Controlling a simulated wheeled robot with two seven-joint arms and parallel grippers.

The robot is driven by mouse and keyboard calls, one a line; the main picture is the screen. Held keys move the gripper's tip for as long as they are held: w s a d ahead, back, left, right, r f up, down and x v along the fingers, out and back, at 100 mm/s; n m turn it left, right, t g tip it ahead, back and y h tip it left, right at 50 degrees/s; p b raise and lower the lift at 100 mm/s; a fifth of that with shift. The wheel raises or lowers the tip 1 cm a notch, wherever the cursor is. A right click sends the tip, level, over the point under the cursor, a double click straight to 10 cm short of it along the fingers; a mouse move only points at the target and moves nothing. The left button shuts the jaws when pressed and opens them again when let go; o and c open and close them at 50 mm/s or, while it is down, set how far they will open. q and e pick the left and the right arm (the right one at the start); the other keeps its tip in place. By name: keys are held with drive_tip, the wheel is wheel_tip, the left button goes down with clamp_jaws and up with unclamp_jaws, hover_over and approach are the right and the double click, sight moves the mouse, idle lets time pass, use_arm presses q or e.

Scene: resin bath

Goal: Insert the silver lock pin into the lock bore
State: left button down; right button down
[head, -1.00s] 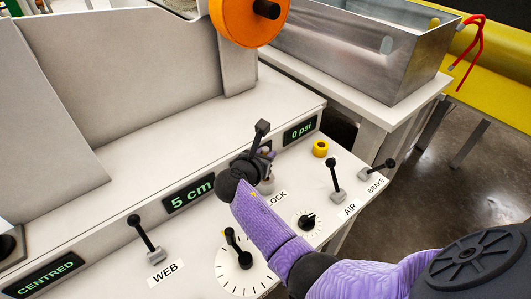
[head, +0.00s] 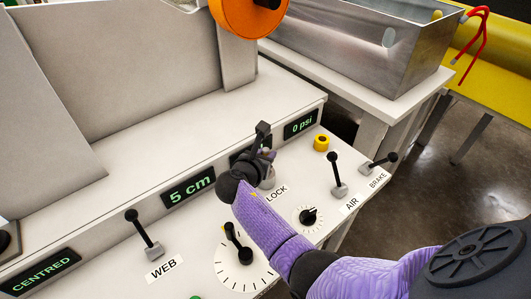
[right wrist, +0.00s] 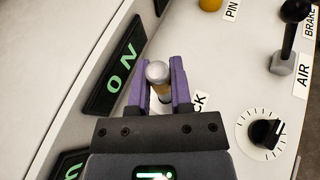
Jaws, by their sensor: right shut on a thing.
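My right gripper (head: 262,160) is over the control panel by the LOCK label (head: 277,193), in front of a partly hidden display. In the right wrist view its two purple fingers (right wrist: 160,85) are shut on the silver lock pin (right wrist: 157,72), whose rounded silver top shows between them. A brassy part (right wrist: 161,93) shows just below that top. A grey round fitting (head: 268,178) shows under the gripper by the label. The lock bore cannot be made out clearly, and I cannot tell whether the pin's lower end is in it. My left gripper is not in view.
The display in the right wrist view (right wrist: 117,66) reads ON. A metal bath (head: 370,50) stands behind.

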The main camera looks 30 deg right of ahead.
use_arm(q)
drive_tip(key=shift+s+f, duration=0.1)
use_arm(e)
drive_tip(key=shift+f, duration=0.15)
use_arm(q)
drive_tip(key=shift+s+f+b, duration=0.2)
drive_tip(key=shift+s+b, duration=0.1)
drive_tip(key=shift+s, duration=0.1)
use_arm(e)
drive_tip(key=shift+f, duration=0.4)
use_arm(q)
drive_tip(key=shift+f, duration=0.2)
use_arm(e)
drive_tip(key=shift+f, duration=0.35)
drive_tip(key=shift+f+b, duration=0.3)
drive_tip(key=shift+b, duration=0.1)
drive_tip(key=shift+c, duration=2.4)
unclamp_jaws()
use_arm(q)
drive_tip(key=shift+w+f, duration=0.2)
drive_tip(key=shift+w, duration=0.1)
use_arm(e)
drive_tip(key=shift+o, duration=0.2)
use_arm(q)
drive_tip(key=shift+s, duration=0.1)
